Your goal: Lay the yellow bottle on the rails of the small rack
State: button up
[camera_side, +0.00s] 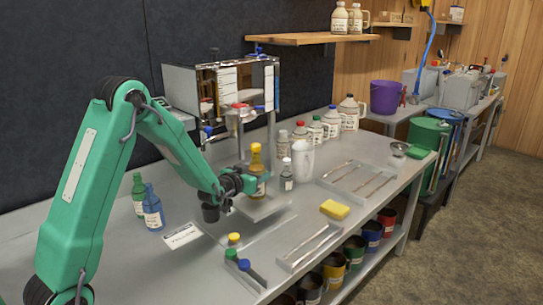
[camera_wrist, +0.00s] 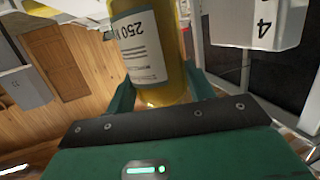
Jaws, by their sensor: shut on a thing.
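The yellow bottle (camera_side: 257,163) stands upright with a yellow-orange cap and a white label. My gripper (camera_side: 248,184) is shut on it from the left, around its lower part. In the wrist view my gripper (camera_wrist: 161,93) has its green fingers on both sides of the bottle (camera_wrist: 146,52), whose label reads "250". A pale plate lies below the bottle; I cannot tell whether the bottle touches it. A small rack (camera_side: 284,264) with thin rails lies near the front edge of the bench, right of and nearer than my gripper. The rails look empty.
A wider rack (camera_side: 340,187) with rods lies farther right. A yellow sponge (camera_side: 334,209) lies between the racks. Green and blue bottles (camera_side: 152,210) stand left, beside my arm.

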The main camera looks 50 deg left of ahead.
aim_at(253, 155)
jog(key=shift+r, duration=0.6)
jog(key=shift+g, duration=0.3)
jog(key=shift+r, duration=2.6)
jog(key=shift+w+d+f+h, duration=0.15)
jog(key=shift+w+f, duration=0.05)
jog(key=shift+w, duration=0.15)
jog(key=shift+w+d+f+h, duration=0.1)
jog(key=shift+w+f+h, duration=0.1)
jog(key=shift+w, duration=0.15)
jog(key=w+d+f+m+g+h, duration=0.1)
jog(key=w+d+f+g+h, duration=0.1)
jog(key=w+d+f+g, duration=0.35)
jog(key=s+d+r+m+g+h, duration=0.1)
jog(key=s+d+r+g, duration=0.15)
jog(key=d+g, duration=0.4)
jog(key=s+d+r+m+g+h, duration=0.1)
jog(key=s+d+r+g, duration=0.2)
jog(key=d, duration=0.6)
notch_tip(253, 155, down, 8)
jog(key=g, duration=0.1)
jog(key=shift+w+r+g, duration=0.2)
jog(key=shift+w+g, duration=0.2)
